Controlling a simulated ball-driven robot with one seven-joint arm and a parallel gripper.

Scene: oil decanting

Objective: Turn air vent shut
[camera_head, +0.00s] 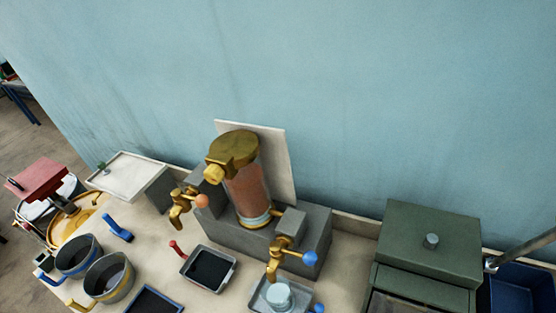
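A glass cylinder (247,190) of reddish-brown oil stands upright on a grey block, with a pale layer at its foot. A brass cap (233,148) covers its top. A round brass knob (213,174) juts from the cap's left side; it may be the air vent, but its setting cannot be told. A brass tap with an orange ball (181,206) is at the left, and one with a blue ball handle (280,257) is at the right front. My gripper is not in view.
Two pots (110,277) stand at the front left. A black-lined tray (208,268) and a small tray with a pale cup (278,296) sit before the block. A green metal box (430,240) is at the right, beside a dark blue bin (512,295). A blue wall stands behind.

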